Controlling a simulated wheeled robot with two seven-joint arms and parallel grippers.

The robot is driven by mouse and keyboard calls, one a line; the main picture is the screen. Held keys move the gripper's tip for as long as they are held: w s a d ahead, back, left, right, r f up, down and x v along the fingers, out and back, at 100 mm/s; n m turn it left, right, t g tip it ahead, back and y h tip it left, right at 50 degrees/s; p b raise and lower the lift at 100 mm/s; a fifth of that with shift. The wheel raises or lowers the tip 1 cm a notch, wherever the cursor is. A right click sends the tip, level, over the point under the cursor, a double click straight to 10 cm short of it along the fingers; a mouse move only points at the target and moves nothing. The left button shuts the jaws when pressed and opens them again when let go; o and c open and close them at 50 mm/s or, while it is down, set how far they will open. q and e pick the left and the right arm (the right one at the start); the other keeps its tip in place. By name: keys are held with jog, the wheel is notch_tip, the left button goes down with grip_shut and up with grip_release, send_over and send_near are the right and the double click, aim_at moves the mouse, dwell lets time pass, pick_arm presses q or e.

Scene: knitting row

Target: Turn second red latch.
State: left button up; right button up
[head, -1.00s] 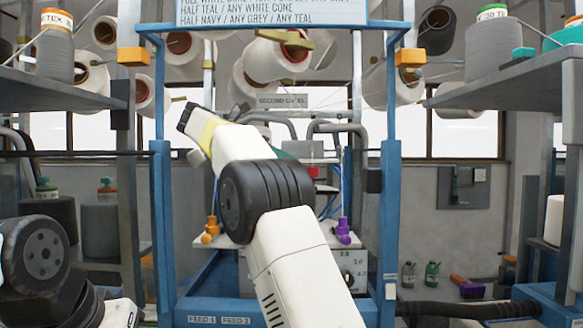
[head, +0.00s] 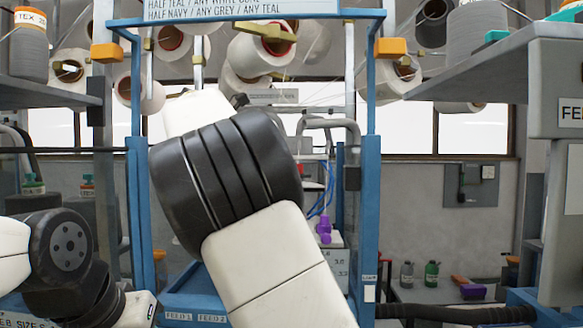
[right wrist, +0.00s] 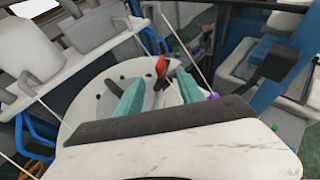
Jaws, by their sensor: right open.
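In the right wrist view a small red latch (right wrist: 161,67) shows ahead of my right gripper (right wrist: 159,82). The gripper's two teal fingers are apart, and the latch appears in the gap near their tips. I cannot tell whether a finger touches it. A pale round plate (right wrist: 85,105) with dark holes lies behind the fingers. In the head view my right arm covers the middle of the blue frame, hiding the right gripper and the latch. Of my left arm only links show at the lower left; its gripper is not in view.
The blue frame (head: 370,200) has uprights on both sides of my right arm. A purple fitting (head: 324,230) sits right of the arm. Yarn cones (head: 262,52) hang above. A grey shelf (head: 490,68) juts in at the right, and a small table (head: 440,292) stands behind.

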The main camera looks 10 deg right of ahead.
jog(key=shift+x, duration=3.95)
